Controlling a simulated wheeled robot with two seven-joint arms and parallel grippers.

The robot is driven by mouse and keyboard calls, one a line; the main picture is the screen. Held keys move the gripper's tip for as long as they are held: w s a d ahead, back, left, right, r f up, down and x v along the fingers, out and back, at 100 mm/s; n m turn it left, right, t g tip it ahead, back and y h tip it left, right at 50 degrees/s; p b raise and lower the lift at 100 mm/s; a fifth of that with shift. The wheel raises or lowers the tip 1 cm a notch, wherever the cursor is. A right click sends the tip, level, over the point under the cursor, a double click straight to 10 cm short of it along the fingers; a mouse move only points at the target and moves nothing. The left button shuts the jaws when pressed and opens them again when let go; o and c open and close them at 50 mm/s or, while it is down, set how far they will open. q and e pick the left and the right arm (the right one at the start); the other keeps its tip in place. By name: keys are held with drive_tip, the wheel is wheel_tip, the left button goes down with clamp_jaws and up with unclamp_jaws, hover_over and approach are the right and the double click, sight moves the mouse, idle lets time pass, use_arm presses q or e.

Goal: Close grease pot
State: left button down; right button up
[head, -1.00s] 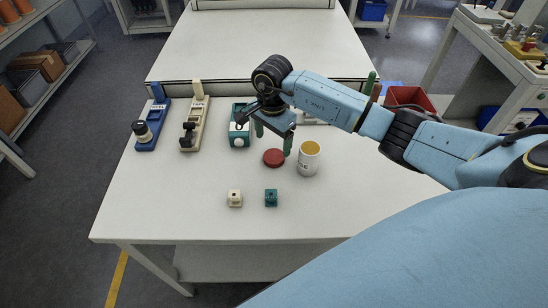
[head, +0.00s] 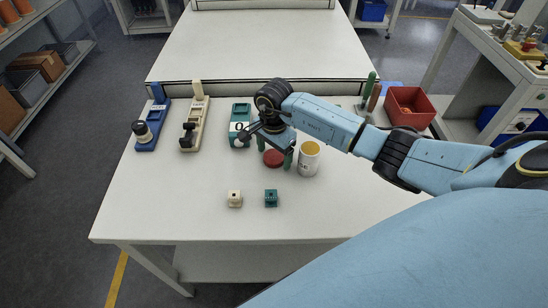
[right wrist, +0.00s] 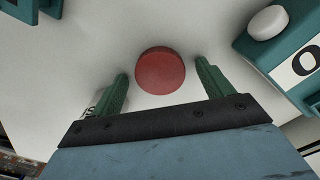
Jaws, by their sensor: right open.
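The grease pot (head: 308,160) is a white cylinder with a yellow inside, standing upright and open on the table. Its red round lid (head: 273,159) lies flat on the table just left of the pot. My right gripper (head: 275,156) is low over the lid, fingers pointing down. In the right wrist view the red lid (right wrist: 160,71) lies between and just beyond the two green fingertips (right wrist: 160,75), with gaps on both sides. The gripper is open and empty. Part of the pot shows behind the left finger there. My left gripper is not in view.
A teal device (head: 240,125) stands close left of the gripper. A cream device (head: 192,130) and a blue one (head: 148,130) stand farther left. A red bin (head: 408,108) is at the back right. The table's front is mostly clear.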

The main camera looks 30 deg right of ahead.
sight(274, 156)
drive_tip(key=shift+c, duration=0.2)
drive_tip(key=c, duration=1)
wheel_tip(274, 156, up, 10)
drive_tip(key=shift+p, duration=0.35)
